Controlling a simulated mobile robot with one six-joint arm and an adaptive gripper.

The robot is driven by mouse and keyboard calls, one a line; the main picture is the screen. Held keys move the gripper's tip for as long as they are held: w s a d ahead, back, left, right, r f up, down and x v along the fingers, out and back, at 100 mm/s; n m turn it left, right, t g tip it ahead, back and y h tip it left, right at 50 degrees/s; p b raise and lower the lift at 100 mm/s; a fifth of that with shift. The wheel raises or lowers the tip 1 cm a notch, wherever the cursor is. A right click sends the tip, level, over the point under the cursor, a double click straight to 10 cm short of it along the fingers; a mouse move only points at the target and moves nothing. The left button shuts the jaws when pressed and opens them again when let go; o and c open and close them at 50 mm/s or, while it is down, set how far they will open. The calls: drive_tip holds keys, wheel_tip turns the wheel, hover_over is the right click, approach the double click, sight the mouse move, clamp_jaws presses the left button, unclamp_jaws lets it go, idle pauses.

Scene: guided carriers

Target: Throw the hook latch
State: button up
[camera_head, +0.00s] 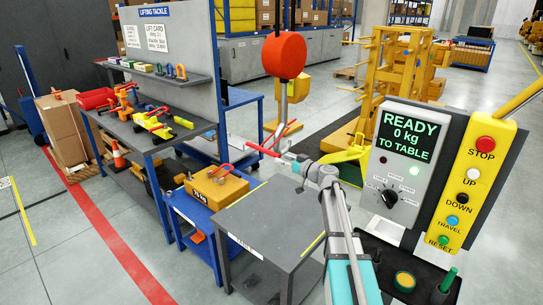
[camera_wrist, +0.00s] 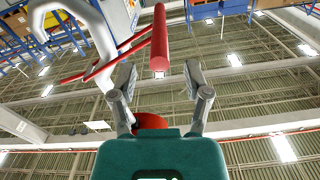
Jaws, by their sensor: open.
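A pale hook (camera_head: 283,108) hangs on a shank below a red ball-shaped block (camera_head: 284,54). Thin red bars, seemingly the hook latch (camera_head: 262,150), show at the hook's lower part. In the wrist view the curved hook (camera_wrist: 97,40) is at upper left, with a thin red bar across it. A thicker red bar (camera_wrist: 159,40) ends just ahead of the space between my fingertips. My gripper (camera_wrist: 160,82) is open and nothing shows between its fingers. In the head view my gripper (camera_head: 297,161) is close beside the latch; contact cannot be told.
A yellow block (camera_head: 217,187) with a red shackle-like part sits on a blue cart, beside a grey table (camera_head: 265,225). A control panel (camera_head: 408,140) reading "READY 0 kg TO TABLE" stands at right. A tackle bench (camera_head: 150,125) is at left.

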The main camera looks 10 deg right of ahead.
sight(271, 153)
drive_tip(key=shift+x, duration=2.85)
clamp_jaws()
drive_tip(key=shift+a, duration=0.3)
drive_tip(key=shift+d, duration=0.2)
drive_tip(key=shift+s+a+r, duration=0.1)
drive_tip(key=shift+a, duration=0.05)
